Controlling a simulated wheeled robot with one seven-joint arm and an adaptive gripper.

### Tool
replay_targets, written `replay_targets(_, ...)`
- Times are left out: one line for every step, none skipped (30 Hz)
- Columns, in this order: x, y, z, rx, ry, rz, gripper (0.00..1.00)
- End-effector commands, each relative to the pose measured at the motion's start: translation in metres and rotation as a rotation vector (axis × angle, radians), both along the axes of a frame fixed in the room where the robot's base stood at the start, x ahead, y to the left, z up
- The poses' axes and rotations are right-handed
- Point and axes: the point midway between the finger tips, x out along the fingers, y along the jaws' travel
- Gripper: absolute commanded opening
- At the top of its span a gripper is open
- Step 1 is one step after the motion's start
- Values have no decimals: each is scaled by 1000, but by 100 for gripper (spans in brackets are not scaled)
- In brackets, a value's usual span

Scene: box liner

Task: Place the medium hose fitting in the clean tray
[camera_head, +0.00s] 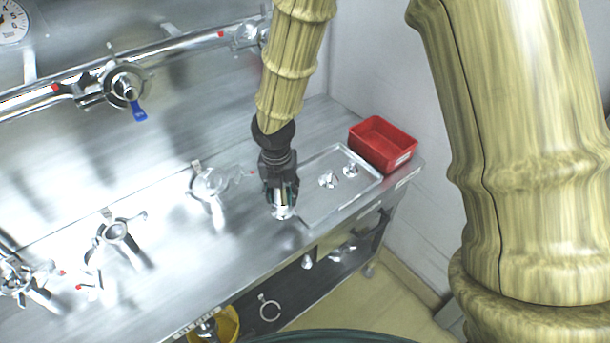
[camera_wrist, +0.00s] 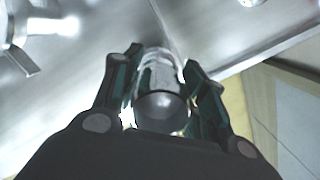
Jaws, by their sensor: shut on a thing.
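My gripper (camera_head: 282,200) is shut on a shiny metal hose fitting (camera_head: 282,212), which shows below the fingers at the left edge of the tray. In the wrist view the fitting (camera_wrist: 160,88) sits between the two dark fingers (camera_wrist: 163,95), its round end towards the camera. A shallow metal tray (camera_head: 343,207) lies on the bench to the right of my gripper. Two small metal fittings (camera_head: 328,180) (camera_head: 350,170) stand in it. Whether the held fitting touches the bench is unclear.
A red bin (camera_head: 382,143) stands behind the tray at the bench's right end. Clamps and valve parts (camera_head: 208,186) (camera_head: 115,232) are on the bench to the left. A pipe with a blue-handled valve (camera_head: 125,85) runs along the back wall. A lower shelf holds more fittings (camera_head: 342,252).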

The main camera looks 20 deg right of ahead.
Motion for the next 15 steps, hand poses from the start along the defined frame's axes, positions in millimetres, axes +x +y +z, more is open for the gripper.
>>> replay_targets(7, -8, 2, 2, 0, -3, 4)
replay_targets(10, -12, 2, 2, 0, -4, 4)
replay_targets(16, -19, 1, 1, -1, -5, 4)
replay_targets(20, -23, 1, 2, 0, -4, 4)
replay_targets(23, -28, 0, 2, 0, -4, 4)
replay_targets(28, -34, -1, 2, 0, -5, 4)
replay_targets(32, -39, -1, 1, -1, -5, 4)
replay_targets(36, -43, -2, 2, 0, -6, 4)
replay_targets(41, -49, -3, 2, 0, -5, 4)
replay_targets(44, -53, -3, 2, 0, -5, 4)
replay_targets(48, -58, -4, 2, -1, -6, 4)
replay_targets(51, -62, -5, 2, 0, -6, 4)
replay_targets(54, -65, -5, 2, 0, -5, 4)
replay_targets(56, -68, -6, 2, 0, -4, 4)
replay_targets(59, -71, -6, 1, -1, -4, 4)
